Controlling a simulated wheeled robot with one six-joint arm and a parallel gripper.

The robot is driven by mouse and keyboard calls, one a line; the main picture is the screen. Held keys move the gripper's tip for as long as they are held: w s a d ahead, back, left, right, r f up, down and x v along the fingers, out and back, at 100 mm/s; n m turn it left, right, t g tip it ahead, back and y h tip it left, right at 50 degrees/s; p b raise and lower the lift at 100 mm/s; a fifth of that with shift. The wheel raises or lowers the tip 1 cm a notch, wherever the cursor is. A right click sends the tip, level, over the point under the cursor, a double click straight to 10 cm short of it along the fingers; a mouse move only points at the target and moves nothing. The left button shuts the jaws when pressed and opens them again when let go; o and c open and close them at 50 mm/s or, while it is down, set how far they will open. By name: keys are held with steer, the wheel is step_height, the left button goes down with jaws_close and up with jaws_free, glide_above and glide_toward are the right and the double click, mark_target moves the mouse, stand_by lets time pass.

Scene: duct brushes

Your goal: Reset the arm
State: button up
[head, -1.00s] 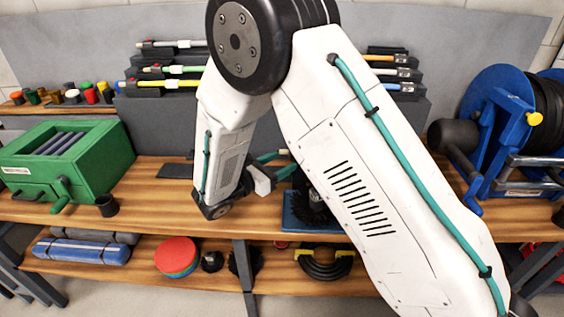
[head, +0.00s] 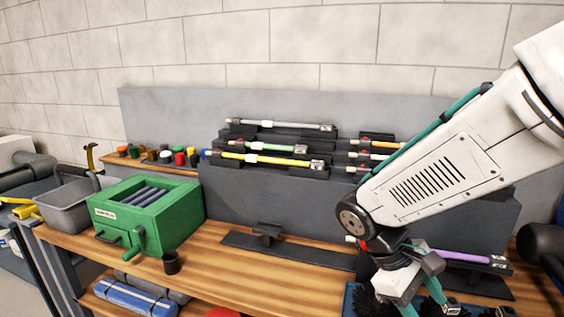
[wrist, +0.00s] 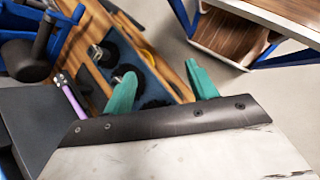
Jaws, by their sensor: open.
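My arm reaches in from the right of the head view, and its white forearm slopes down to the left. My gripper (head: 425,300) hangs at the lower right over the bench, with teal fingers partly cut off by the bottom edge. In the wrist view my gripper (wrist: 160,82) has its two teal fingers spread wide apart with nothing between them. Beyond the fingers lies a blue tray (wrist: 150,83) with black round brushes (wrist: 128,72) on the wooden bench, apart from the fingers.
A green box with a crank (head: 150,215) and a black cup (head: 171,262) stand on the wooden bench (head: 215,250) at left. Racked coloured rods (head: 268,160) are behind. A purple rod (head: 460,257) lies close behind my gripper. A grey bin (head: 75,200) is at far left.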

steer(key=s+d+r+m+t+y, duration=0.1)
steer(key=s+r+m+t+y, duration=0.4)
steer(key=s+r, duration=0.4)
steer(key=shift+s+d+m+y, duration=0.3)
steer(key=shift+s+m+y, duration=0.6)
steer(key=shift+m, duration=0.2)
